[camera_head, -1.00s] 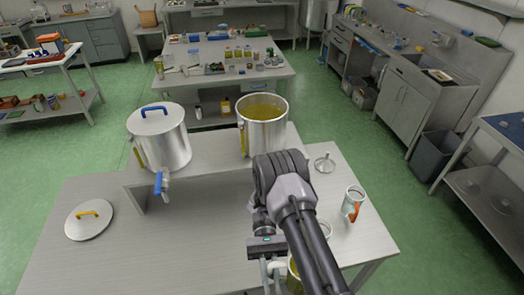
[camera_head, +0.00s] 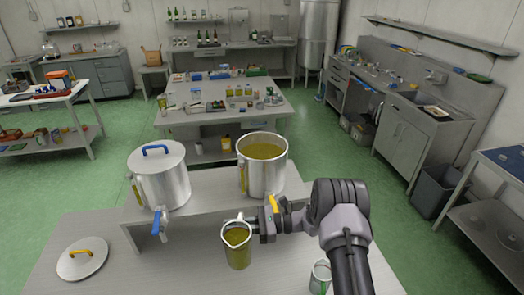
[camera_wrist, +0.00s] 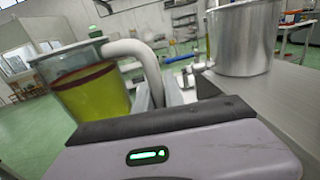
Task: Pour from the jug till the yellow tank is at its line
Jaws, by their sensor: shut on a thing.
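The yellow tank (camera_head: 263,178) is the open steel pot on the right of the raised shelf, with a yellow tap lever (camera_head: 273,203) at its front. Yellow-green oil shows inside, and a gauge strip (camera_head: 242,174) runs up its left side. Its level line cannot be made out. My gripper (camera_head: 259,227) is shut on the handle of a clear jug (camera_head: 237,249) with yellow-green oil. The jug is about upright in front of the tank, below its rim. In the wrist view, the jug (camera_wrist: 92,98) is left of my gripper (camera_wrist: 166,92).
A lidded steel tank (camera_head: 161,180) with blue handle and tap stands left on the shelf. A lid with a yellow handle (camera_head: 82,259) lies on the table. Another clear vessel (camera_head: 320,276) stands at the front right. The table between lid and jug is clear.

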